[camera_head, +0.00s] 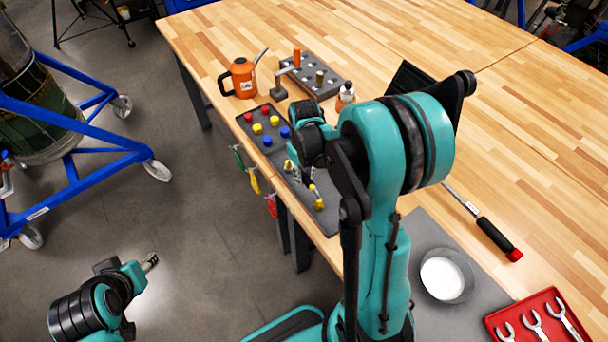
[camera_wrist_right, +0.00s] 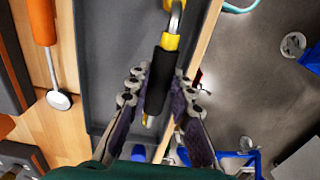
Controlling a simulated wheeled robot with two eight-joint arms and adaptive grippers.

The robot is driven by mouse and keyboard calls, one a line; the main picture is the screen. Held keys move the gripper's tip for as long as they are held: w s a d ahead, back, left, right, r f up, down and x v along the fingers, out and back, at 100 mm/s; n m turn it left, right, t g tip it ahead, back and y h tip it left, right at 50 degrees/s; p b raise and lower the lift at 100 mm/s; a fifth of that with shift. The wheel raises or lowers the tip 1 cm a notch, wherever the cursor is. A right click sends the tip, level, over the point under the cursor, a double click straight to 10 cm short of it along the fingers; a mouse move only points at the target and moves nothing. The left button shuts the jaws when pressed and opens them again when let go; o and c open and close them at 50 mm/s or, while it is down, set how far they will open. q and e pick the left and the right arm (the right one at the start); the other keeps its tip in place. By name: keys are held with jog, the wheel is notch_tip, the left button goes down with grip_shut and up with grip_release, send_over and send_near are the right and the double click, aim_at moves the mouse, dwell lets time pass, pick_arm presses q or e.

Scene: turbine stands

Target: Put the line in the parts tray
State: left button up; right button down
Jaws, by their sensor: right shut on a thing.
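The line (camera_wrist_right: 160,85), a black sleeve with yellow ends and a curved metal piece at its far end, is between the fingers of my right gripper (camera_wrist_right: 158,98), which is shut on it. In the wrist view it is above or inside a dark grey tray (camera_wrist_right: 106,70); I cannot tell whether it touches the floor. In the head view this tray (camera_head: 328,222) lies along the table's front edge, and my right gripper (camera_head: 303,172) is over it, partly hidden by its arm. My left gripper (camera_head: 150,262) is away from the table; its opening is unclear.
A dark tray with red, yellow and blue caps (camera_head: 262,126) adjoins it. An orange can (camera_head: 243,78) and a grey block (camera_head: 313,76) stand behind. Coloured tags (camera_head: 254,181) hang at the edge. A bowl (camera_head: 446,276) and red wrench tray (camera_head: 540,316) are at right.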

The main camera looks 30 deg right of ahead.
aim_at(304, 175)
jog(key=shift+s+a+f, duration=0.1)
jog(key=shift+s+f, duration=0.05)
jog(key=shift+f, duration=0.2)
jog(key=shift+f, duration=0.1)
jog(key=c, duration=1)
grip_release()
jog(key=shift+r+p, duration=2.35)
jog(key=shift+r, duration=1.25)
jog(key=shift+f, duration=0.1)
